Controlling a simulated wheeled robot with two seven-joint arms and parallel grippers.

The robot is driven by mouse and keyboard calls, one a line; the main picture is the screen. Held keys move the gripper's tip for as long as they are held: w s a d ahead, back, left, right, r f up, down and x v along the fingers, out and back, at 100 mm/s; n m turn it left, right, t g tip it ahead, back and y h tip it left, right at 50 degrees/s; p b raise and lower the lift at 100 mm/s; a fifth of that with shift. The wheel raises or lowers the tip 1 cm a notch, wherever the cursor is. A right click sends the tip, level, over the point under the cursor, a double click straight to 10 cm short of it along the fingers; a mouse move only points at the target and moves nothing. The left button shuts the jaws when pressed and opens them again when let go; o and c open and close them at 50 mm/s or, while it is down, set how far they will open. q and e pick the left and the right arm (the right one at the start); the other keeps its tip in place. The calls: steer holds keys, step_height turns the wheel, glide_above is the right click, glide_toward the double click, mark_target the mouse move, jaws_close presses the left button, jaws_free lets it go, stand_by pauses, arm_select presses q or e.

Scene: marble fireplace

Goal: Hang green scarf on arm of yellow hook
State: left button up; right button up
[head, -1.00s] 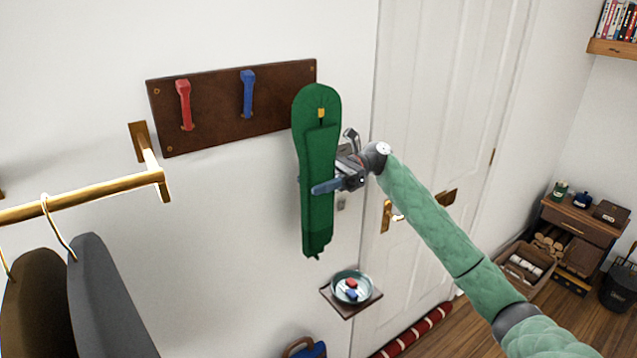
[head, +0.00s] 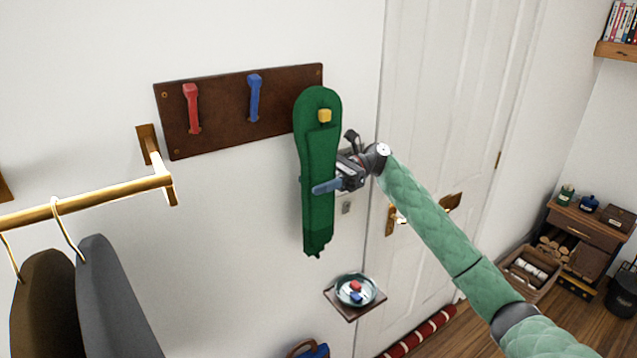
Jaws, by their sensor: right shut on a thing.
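The green scarf (head: 318,210) hangs long and folded in front of the right end of the dark wooden hook board (head: 225,112). The yellow hook (head: 324,116) shows as a small yellow block against the upper part of the scarf, inside its top loop; the rest of the hook is hidden. My right gripper (head: 328,186) is shut on the scarf at about mid-length, from the right side. The scarf's top bend stands above the yellow tip. Whether the scarf rests on the hook's arm I cannot tell. My left gripper is not in view.
A red hook (head: 192,108) and a blue hook (head: 254,98) are on the same board. A brass rail (head: 90,203) with hanging clothes juts out at left. A small shelf with a dish (head: 355,290) is below the scarf. A white door (head: 440,110) stands right.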

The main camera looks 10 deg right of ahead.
steer(key=shift+w+a+p, duration=0.2)
steer(key=shift+w, duration=0.35)
steer(key=shift+w+a+p, duration=0.15)
steer(key=shift+w+a, duration=0.05)
steer(key=shift+w, duration=0.35)
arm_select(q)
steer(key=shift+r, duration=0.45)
arm_select(e)
steer(key=shift+r, duration=0.1)
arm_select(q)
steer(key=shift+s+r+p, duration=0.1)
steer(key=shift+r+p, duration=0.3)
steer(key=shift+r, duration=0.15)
arm_select(e)
steer(key=shift+w+r, duration=0.15)
steer(key=shift+r, duration=0.4)
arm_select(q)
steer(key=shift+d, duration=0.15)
arm_select(e)
steer(key=shift+w+f, duration=0.1)
steer(key=shift+f, duration=0.3)
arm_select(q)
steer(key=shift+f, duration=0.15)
arm_select(e)
steer(key=shift+d+f, duration=0.1)
steer(key=shift+f, duration=0.4)
